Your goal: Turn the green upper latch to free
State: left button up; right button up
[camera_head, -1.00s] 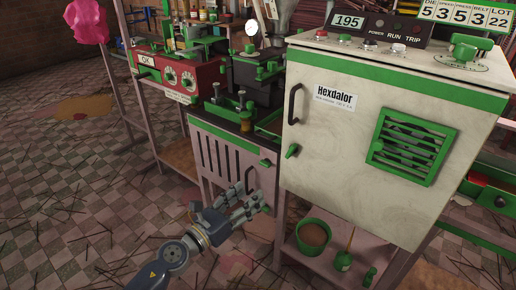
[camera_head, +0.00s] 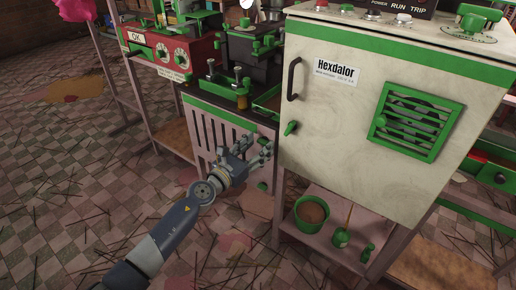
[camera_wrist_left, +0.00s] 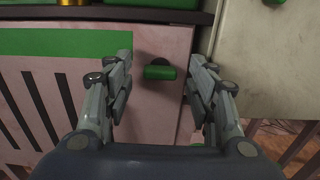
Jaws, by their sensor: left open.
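The green upper latch (camera_wrist_left: 160,72) is a short green handle lying level on a dark round base, on the pale pink slatted panel. In the left wrist view it sits between the two fingers of my left gripper (camera_head: 266,150), with a gap on each side. The gripper is open and empty, in front of the panel's upper right part. In the head view the hand covers the upper latch. A lower green latch (camera_head: 262,186) shows below the hand. My right gripper is not in view.
The white Hexdalor cabinet (camera_head: 345,110) stands right of the panel, with its own green latch (camera_head: 290,128) and black handle (camera_head: 293,79). A green pot (camera_head: 311,213) sits on the shelf below. The red control box (camera_head: 170,52) is at the back left.

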pick_arm(q)
jog(key=shift+w+d, duration=0.2)
jog(key=shift+w, duration=0.1)
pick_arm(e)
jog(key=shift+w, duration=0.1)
pick_arm(q)
jog(key=c, duration=1.1)
